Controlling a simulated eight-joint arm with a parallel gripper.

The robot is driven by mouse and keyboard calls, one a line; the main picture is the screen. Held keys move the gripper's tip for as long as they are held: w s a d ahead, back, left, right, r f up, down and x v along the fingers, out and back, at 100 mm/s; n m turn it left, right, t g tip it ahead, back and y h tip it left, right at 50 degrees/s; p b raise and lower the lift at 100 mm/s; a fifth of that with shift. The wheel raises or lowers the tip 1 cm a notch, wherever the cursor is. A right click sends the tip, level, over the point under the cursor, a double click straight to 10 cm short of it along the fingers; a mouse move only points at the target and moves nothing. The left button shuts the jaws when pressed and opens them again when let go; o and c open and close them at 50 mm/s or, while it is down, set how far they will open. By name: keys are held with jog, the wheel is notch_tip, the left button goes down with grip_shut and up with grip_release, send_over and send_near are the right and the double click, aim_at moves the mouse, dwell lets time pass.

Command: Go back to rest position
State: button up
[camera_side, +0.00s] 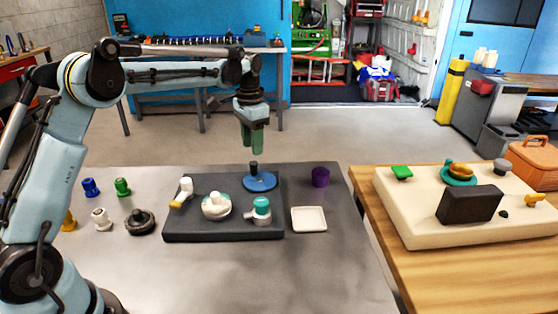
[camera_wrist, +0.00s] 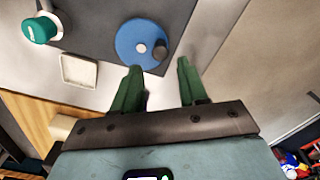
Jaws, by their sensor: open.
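My gripper (camera_side: 252,139) hangs in the air above the far edge of the grey table, with its green fingers pointing down. In the wrist view my gripper (camera_wrist: 161,85) is open, with nothing between its two fingers. Below it, a blue disc (camera_side: 261,182) with a dark upright knob lies on the dark mat (camera_side: 181,232). The disc also shows in the wrist view (camera_wrist: 128,42), just beyond the fingertips and apart from them.
On the mat stand a white round part (camera_side: 216,206), a teal-capped part (camera_side: 262,211) and a white part with a yellow tip (camera_side: 183,192). A white square dish (camera_side: 309,219) and purple cup (camera_side: 320,177) stand right. Several small fittings (camera_side: 122,187) stand left. A wooden table (camera_side: 400,262) adjoins.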

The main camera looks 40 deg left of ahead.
jog(key=s+d+r+n+t, duration=0.2)
jog(key=s+d+r+t, duration=0.35)
jog(key=s, duration=0.55)
jog(key=s+d+f+t, duration=0.1)
jog(key=s+d, duration=0.1)
jog(key=s, duration=0.3)
jog(key=s+d+f+n, duration=0.1)
jog(key=s+d+f, duration=0.1)
jog(key=s, duration=0.3)
jog(key=shift+s+d+t, duration=0.2)
jog(key=shift+d+t, duration=0.1)
jog(key=shift+t, duration=0.05)
